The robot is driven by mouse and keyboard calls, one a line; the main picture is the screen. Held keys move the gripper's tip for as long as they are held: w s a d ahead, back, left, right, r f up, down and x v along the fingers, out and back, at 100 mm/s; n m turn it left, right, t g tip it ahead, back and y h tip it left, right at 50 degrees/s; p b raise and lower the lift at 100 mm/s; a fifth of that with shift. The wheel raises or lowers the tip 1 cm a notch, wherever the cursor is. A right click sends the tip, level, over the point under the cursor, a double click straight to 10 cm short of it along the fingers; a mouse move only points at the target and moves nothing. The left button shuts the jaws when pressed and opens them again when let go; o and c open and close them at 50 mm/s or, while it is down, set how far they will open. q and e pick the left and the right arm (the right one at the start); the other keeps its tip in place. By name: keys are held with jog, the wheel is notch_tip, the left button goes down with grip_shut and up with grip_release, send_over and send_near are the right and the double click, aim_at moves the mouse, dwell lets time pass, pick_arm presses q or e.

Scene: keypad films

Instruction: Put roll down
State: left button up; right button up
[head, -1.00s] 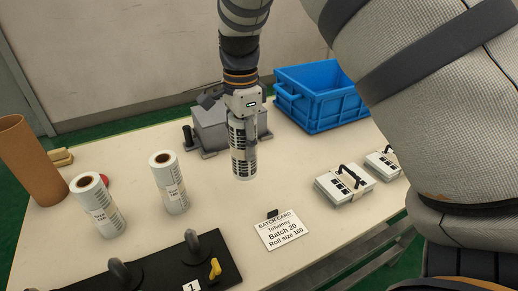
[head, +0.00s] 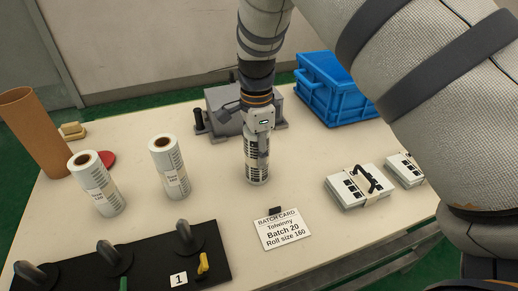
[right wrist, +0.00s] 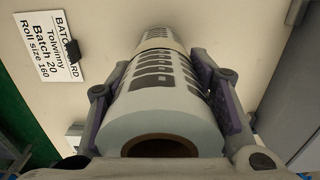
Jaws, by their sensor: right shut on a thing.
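My right gripper (head: 258,142) points down and is shut on a white printed roll (head: 257,168). The roll is upright over the middle of the table, its lower end at or close to the surface; I cannot tell whether it touches. In the right wrist view the fingers lie along both sides of the held roll (right wrist: 165,100), its brown core end facing the camera. Two similar rolls stand at the left: a far-left roll (head: 98,190) and a nearer one (head: 171,170). My left gripper is not in view.
A batch card (head: 283,232) reading Batch 20, Roll size 160 lies in front. A grey machine block (head: 225,115) is behind, a blue crate (head: 335,95) back right, white keypad units (head: 352,188) right. A black board (head: 150,262) with hooks is front left.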

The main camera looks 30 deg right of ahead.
jog(key=o, duration=1)
jog(key=shift+w, duration=0.15)
jog(key=shift+c, duration=0.2)
jog(key=shift+o, duration=1.4)
notch_tip(320, 180, up, 12)
jog(key=shift+r, duration=0.15)
